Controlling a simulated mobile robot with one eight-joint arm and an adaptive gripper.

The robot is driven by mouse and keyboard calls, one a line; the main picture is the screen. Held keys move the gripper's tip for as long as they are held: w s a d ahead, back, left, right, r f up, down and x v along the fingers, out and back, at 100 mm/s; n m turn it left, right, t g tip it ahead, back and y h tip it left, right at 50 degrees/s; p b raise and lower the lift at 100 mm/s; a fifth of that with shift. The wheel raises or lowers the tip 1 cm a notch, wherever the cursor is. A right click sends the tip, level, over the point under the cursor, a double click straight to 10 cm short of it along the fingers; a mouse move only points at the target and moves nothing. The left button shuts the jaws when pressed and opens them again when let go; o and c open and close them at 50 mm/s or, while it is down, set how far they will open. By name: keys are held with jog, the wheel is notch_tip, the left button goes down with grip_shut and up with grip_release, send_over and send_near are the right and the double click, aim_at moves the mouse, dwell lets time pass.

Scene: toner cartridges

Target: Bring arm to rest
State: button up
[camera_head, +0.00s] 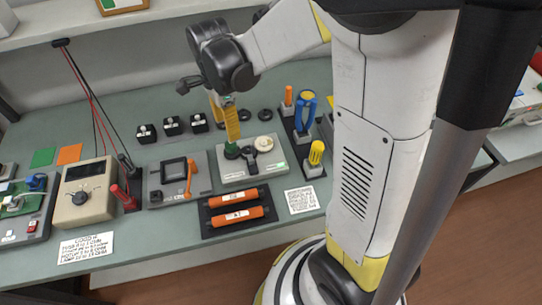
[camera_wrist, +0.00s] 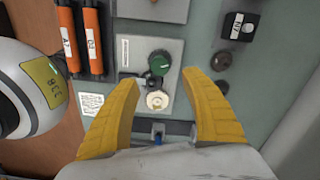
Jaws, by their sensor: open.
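My gripper (camera_head: 225,122) hangs over the middle of the bench in the head view, with its yellow fingers pointing down. In the wrist view my gripper (camera_wrist: 160,80) has its fingers wide apart, with nothing held between them. Below them is a light grey plate (camera_wrist: 140,50) with a green knob (camera_wrist: 159,63) and a pale round disc (camera_wrist: 157,100). In the head view the plate (camera_head: 231,178) lies below the fingertips. The fingers appear apart from the knob, but the exact gap is hard to tell.
Two orange toner cartridges (camera_head: 234,197) (camera_head: 236,217) lie in a black tray (camera_head: 206,228) near the front. Black blocks (camera_head: 172,125), a handled meter (camera_head: 87,193) and a stand with upright tools (camera_head: 305,110) surround the plate. A shelf (camera_head: 90,22) runs along the back.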

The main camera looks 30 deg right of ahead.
jog(key=shift+s+r+n, duration=0.15)
jog(key=shift+r+n, duration=0.15)
jog(key=shift+r, duration=0.05)
jog(key=s+r+n+t, duration=0.7)
jog(key=s+n, duration=0.5)
jog(key=n, duration=0.5)
jog(key=shift+s+r+n, duration=0.25)
jog(key=shift+r+n, duration=0.05)
jog(key=shift+r, duration=0.95)
